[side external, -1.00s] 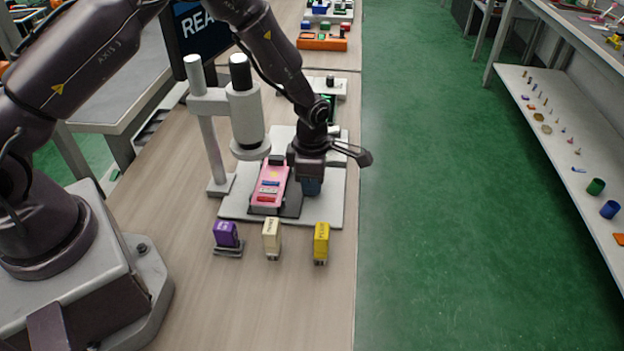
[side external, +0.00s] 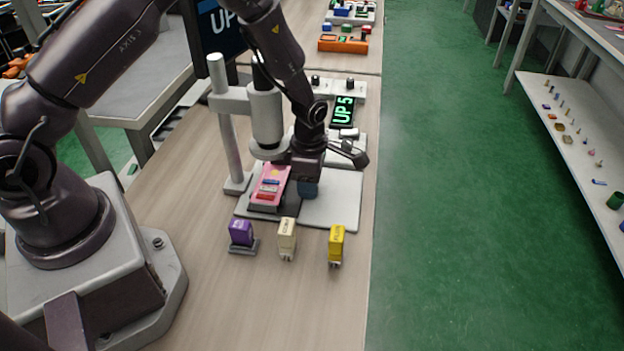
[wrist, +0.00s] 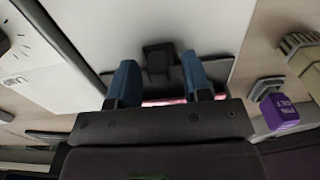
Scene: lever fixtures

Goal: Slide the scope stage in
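The scope (side external: 265,120) has a pale column and a head with a dark upper tube above a flat white base plate (side external: 335,205). Its pink stage (side external: 270,185) lies on a dark slide on the plate's left part, close beneath the head. My gripper (side external: 308,188) is low over the plate, just right of the pink stage. In the wrist view its two blue fingers (wrist: 158,82) are apart. A dark knob (wrist: 158,58) shows in the gap beyond the tips, and a strip of pink shows lower between them. Contact with the stage cannot be told.
A purple block (side external: 241,233), a cream block (side external: 287,238) and a yellow block (side external: 336,245) stand in front of the plate. The table's right edge is close to the plate.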

